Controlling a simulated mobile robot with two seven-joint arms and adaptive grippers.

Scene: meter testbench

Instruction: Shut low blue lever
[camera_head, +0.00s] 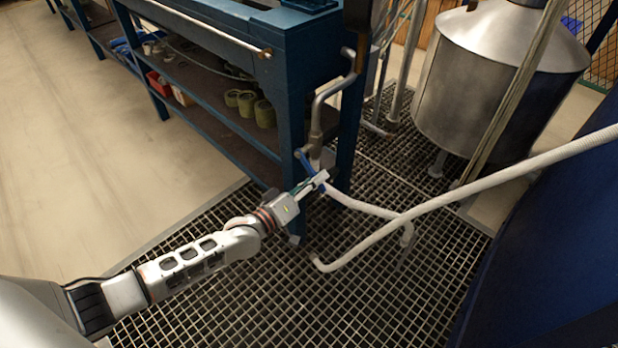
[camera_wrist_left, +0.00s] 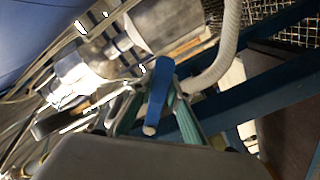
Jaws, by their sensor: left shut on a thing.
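The low blue lever (camera_head: 304,162) sits on the pipe low by the corner leg of the blue bench. In the left wrist view the blue lever (camera_wrist_left: 158,92) stands between the two greenish fingers of my left gripper (camera_wrist_left: 155,100). In the head view my left gripper (camera_head: 314,184) reaches the pipe fitting from the left. It is shut on the lever, and its fingers hide part of it. My right gripper is in neither view.
The blue bench (camera_head: 290,90) with shelves stands left of the pipe. A pale hose (camera_head: 440,212) crosses the floor grating (camera_head: 300,320) on the right. A steel tank (camera_head: 490,90) stands at the back right. A large blue surface (camera_head: 560,240) fills the right edge.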

